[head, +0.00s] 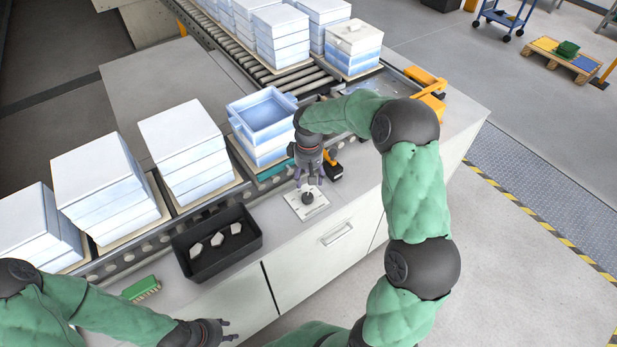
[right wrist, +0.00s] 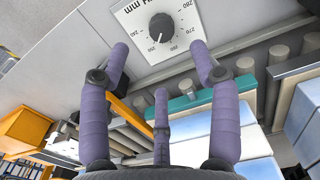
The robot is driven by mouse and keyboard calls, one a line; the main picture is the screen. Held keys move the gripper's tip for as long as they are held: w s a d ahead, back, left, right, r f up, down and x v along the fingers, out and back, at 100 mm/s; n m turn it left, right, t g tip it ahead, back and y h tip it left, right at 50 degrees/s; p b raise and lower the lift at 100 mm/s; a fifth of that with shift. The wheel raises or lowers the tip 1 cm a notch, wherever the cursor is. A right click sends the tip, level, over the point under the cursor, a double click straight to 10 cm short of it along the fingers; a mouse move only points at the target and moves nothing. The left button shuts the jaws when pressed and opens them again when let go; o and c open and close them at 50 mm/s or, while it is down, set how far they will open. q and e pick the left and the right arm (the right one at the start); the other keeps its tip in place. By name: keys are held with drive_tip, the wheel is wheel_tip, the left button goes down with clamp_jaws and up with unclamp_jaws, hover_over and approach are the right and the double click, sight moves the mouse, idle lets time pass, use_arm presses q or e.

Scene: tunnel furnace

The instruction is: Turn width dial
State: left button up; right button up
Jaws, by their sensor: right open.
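The width dial (right wrist: 161,27) is a round black knob on a white plate (right wrist: 150,55) with numbers around it and "mm" lettering. A small white mark shows on the knob's lower edge in the right wrist view. In the head view the dial (head: 307,198) is on the light counter, just below my right gripper. My right gripper (head: 309,176) is open and empty, pointing down. In the right wrist view its purple fingers (right wrist: 159,62) are spread, with the knob beyond the tips, seemingly untouched. My left gripper (head: 228,329) is low at the left, fingers apart and empty.
A black tray (head: 190,272) with several pale pieces and a green brush (head: 140,288) lie left on the counter. White-blue stacked boxes (head: 182,150) stand on the roller conveyor behind. A yellow-black item (head: 333,171) is beside the plate. The counter between tray and plate is clear.

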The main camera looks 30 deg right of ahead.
sight(308, 196)
drive_tip(key=shift+n, duration=0.3)
drive_tip(key=f+b, duration=0.2)
drive_tip(key=f, duration=0.1)
drive_tip(key=f+b, duration=0.3)
drive_tip(key=f, duration=0.1)
drive_tip(key=f+b, duration=0.3)
drive_tip(key=f, duration=0.1)
drive_tip(key=shift+w, duration=0.4)
drive_tip(key=c, duration=1.1)
